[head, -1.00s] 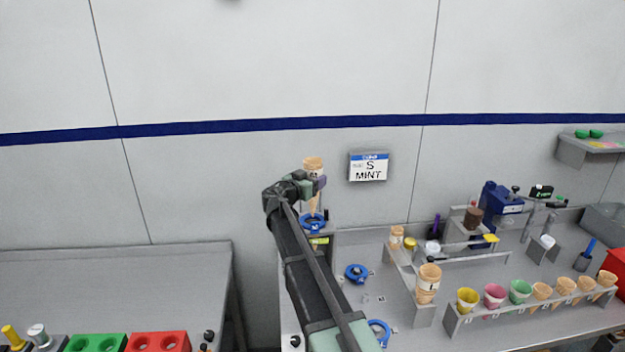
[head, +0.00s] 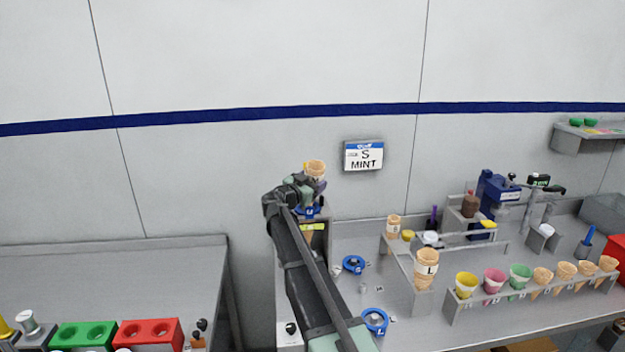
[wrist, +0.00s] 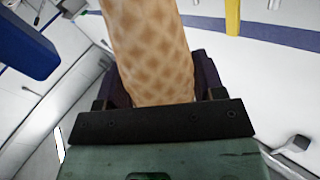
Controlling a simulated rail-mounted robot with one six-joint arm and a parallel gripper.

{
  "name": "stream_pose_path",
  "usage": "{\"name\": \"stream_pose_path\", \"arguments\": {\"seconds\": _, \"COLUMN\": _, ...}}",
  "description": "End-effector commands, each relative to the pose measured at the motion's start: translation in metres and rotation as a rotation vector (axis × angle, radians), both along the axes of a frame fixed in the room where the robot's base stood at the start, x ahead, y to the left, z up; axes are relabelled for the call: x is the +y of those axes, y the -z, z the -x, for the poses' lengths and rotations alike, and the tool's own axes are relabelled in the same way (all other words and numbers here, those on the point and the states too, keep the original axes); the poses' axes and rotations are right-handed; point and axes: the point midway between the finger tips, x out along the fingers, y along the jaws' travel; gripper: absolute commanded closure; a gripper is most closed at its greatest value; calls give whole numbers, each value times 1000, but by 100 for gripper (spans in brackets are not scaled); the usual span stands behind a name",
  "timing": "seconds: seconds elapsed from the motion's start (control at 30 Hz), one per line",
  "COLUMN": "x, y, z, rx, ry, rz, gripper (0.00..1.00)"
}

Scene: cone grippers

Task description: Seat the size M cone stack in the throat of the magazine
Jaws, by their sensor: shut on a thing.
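My gripper (head: 313,185) is shut on a tan waffle cone stack (head: 315,168), upright and mouth up. Its size letter cannot be read now. The wrist view shows the cone's patterned side (wrist: 150,50) between the dark jaws (wrist: 155,95). The magazine, a grey column with a blue ring (head: 307,213) around its throat, stands directly below my gripper. My gripper hides the cone's lower end, so I cannot tell how far it is inside the ring. A yellow-green label (head: 313,227) is on the column's front.
A cone stack marked L (head: 426,270) and a smaller stack (head: 393,227) stand in holders. A wall sign (head: 364,156) reads S MINT. A grey table (head: 110,275) is at left.

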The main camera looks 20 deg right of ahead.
Motion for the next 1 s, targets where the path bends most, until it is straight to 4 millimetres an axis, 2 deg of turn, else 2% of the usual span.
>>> {"name": "stream_pose_path", "arguments": {"seconds": 0.03, "x": 6, "y": 23, "z": 4, "rx": 229, "ry": -3, "rz": 53, "gripper": 51}}
{"name": "stream_pose_path", "arguments": {"seconds": 0.17, "x": 8, "y": 23, "z": 2, "rx": 228, "ry": -7, "rz": 53, "gripper": 51}}
{"name": "stream_pose_path", "arguments": {"seconds": 0.2, "x": 8, "y": 23, "z": 2, "rx": 228, "ry": -7, "rz": 54, "gripper": 33}}
{"name": "stream_pose_path", "arguments": {"seconds": 0.37, "x": 9, "y": 23, "z": 1, "rx": 228, "ry": -11, "rz": 53, "gripper": 8}}
{"name": "stream_pose_path", "arguments": {"seconds": 0.63, "x": 9, "y": 23, "z": 2, "rx": 227, "ry": -9, "rz": 54, "gripper": 8}}
{"name": "stream_pose_path", "arguments": {"seconds": 0.73, "x": 14, "y": 21, "z": 9, "rx": 219, "ry": -6, "rz": 56, "gripper": 8}}
{"name": "stream_pose_path", "arguments": {"seconds": 0.87, "x": 35, "y": 14, "z": 29, "rx": 184, "ry": -4, "rz": 65, "gripper": 8}}
{"name": "stream_pose_path", "arguments": {"seconds": 1.0, "x": 66, "y": 5, "z": 50, "rx": 130, "ry": -6, "rz": 81, "gripper": 8}}
